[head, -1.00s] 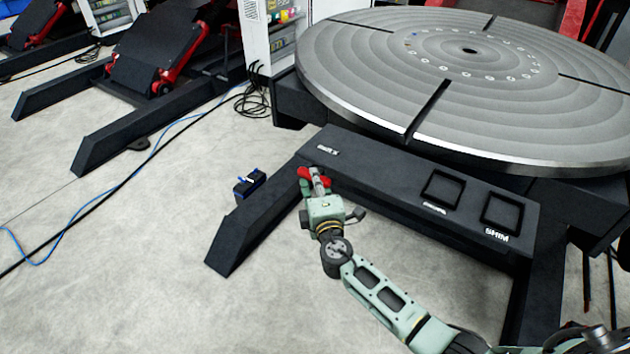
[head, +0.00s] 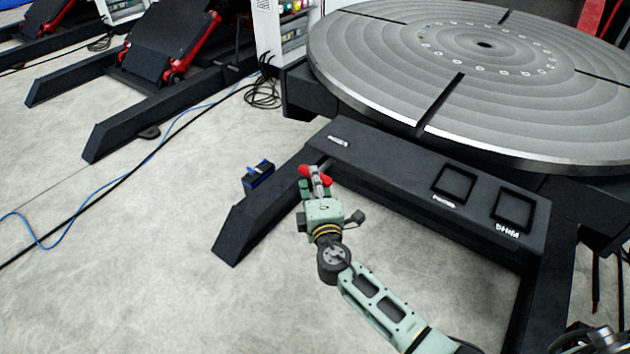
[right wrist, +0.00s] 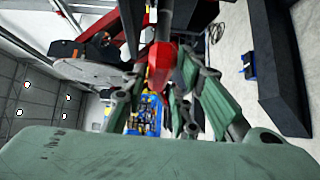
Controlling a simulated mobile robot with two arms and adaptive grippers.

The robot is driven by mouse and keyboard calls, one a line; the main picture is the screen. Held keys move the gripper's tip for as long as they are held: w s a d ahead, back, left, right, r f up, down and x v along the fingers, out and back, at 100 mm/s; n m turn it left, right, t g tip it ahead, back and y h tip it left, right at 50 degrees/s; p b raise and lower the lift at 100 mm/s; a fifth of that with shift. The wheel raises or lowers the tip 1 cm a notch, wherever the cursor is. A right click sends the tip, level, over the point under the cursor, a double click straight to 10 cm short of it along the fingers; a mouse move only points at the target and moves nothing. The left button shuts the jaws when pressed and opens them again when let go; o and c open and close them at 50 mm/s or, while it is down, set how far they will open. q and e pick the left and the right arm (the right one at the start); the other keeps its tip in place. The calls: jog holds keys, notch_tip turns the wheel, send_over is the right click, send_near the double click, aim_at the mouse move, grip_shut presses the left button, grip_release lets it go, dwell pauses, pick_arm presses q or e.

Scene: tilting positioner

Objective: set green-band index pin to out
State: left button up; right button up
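A red crossbar handle (head: 316,176) is at the left end of the dark console on the positioner's frame, below the round table. A short grey rod (head: 325,164) shows between the handle and the console; I take it for the index pin. No green band can be made out. My right gripper (head: 313,186) has its fingers on both sides of the handle and appears shut on it. In the right wrist view the red handle (right wrist: 162,66) lies between the green fingers, partly hiding the contact. My left gripper is not in view.
The console (head: 400,180) has two square recesses, one labelled SHIM (head: 513,209). The large round table (head: 480,80) overhangs behind it. A small blue-and-black block (head: 258,175) is beside the dark sloping leg (head: 245,222).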

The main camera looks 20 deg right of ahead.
jog(key=s+a, duration=0.1)
jog(key=s, duration=1.1)
jog(key=shift+a, duration=0.25)
jog(key=s+d+f+m+g, duration=0.25)
jog(key=s+f, duration=0.25)
jog(key=f, duration=0.6)
jog(key=s+d+f+m+g+y+p, duration=0.1)
jog(key=s+f+g, duration=0.35)
jog(key=f, duration=0.75)
jog(key=s+d+f+m+g, duration=0.25)
jog(key=s+f, duration=0.25)
jog(key=f, duration=0.6)
jog(key=s+f+m+g, duration=0.3)
jog(key=s+f, duration=0.4)
jog(key=s, duration=0.8)
jog(key=s+d+f+m+g+y+p, duration=0.1)
jog(key=s+f+m+g, duration=0.3)
jog(key=s, duration=1.2)
notch_tip(320, 180, down, 4)
jog(key=shift+f+m, duration=0.15)
jog(key=shift+m, duration=0.45)
jog(key=shift+d, duration=0.1)
